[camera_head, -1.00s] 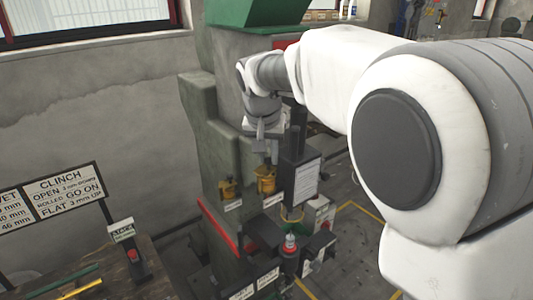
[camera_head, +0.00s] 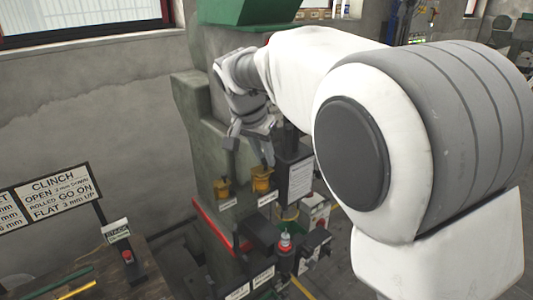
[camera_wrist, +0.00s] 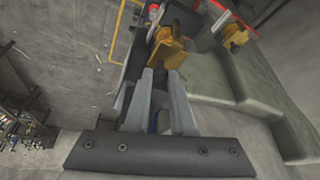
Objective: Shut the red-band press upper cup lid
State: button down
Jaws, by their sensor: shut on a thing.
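The red-band press (camera_head: 210,150) is a tall grey-green machine with a red band (camera_head: 222,226) low on its body. Two yellow cups sit on its face: a left one (camera_head: 222,188) and a right one (camera_head: 262,179), each above a small label. My gripper (camera_head: 250,158) is just above the right cup, fingers pointing down. In the wrist view, the fingertips (camera_wrist: 162,76) reach the nearer yellow cup (camera_wrist: 170,55), with a dark piece (camera_wrist: 174,84) between the fingers. I cannot tell the lid's exact angle, as the fingers partly hide it.
A dark box with a white notice (camera_head: 298,178) stands close right of the right cup. Below are dark fixtures and a red-topped button post (camera_head: 285,240). A bench with a CLINCH sign (camera_head: 58,195) is at the left.

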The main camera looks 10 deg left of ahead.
jog(key=c, duration=0.8)
grip_release()
jog(key=shift+o, duration=0.2)
jog(key=shift+r, duration=0.1)
jog(key=v, duration=1.7)
jog(key=shift+s, duration=0.15)
jog(key=shift+r, duration=0.15)
